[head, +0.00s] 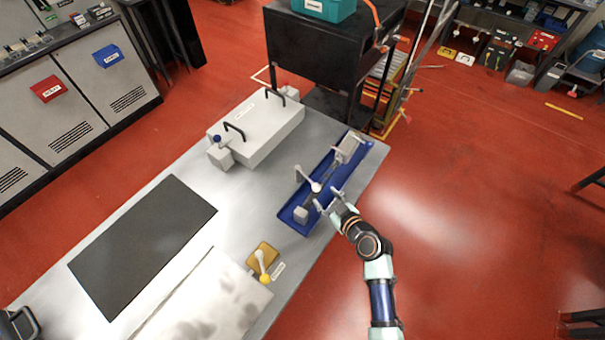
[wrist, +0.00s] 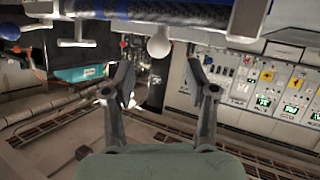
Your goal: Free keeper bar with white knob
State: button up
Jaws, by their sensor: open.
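The white knob (head: 316,187) sits at the end of a short pale lever (head: 304,176) over the blue tray (head: 290,213) on the metal bench. I take this lever for the keeper bar, but cannot make out its fastening. In the wrist view the round white knob (wrist: 159,46) shows just beyond the gap between my fingertips. My gripper (head: 328,200) is at the tray's right-hand long side, close to the knob; its two fingers stand apart and empty in the wrist view (wrist: 160,72). Contact with the knob does not show.
A tan block (head: 266,251) with a yellow-knobbed lever (head: 264,278) sits on the bench's near part. A pale box with black handles (head: 258,128) stands left of the tray. A dark mat (head: 143,240) lies farther left. Pale blocks (head: 348,148) sit at the tray's far end.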

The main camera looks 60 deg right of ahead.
aim_at(318, 189)
jog(key=shift+w+d+f, duration=0.15)
jog(key=shift+w+d, duration=0.1)
jog(key=x, duration=0.6)
jog(key=shift+w+d+b, duration=0.2)
jog(key=shift+w+b, duration=0.1)
grip_shut()
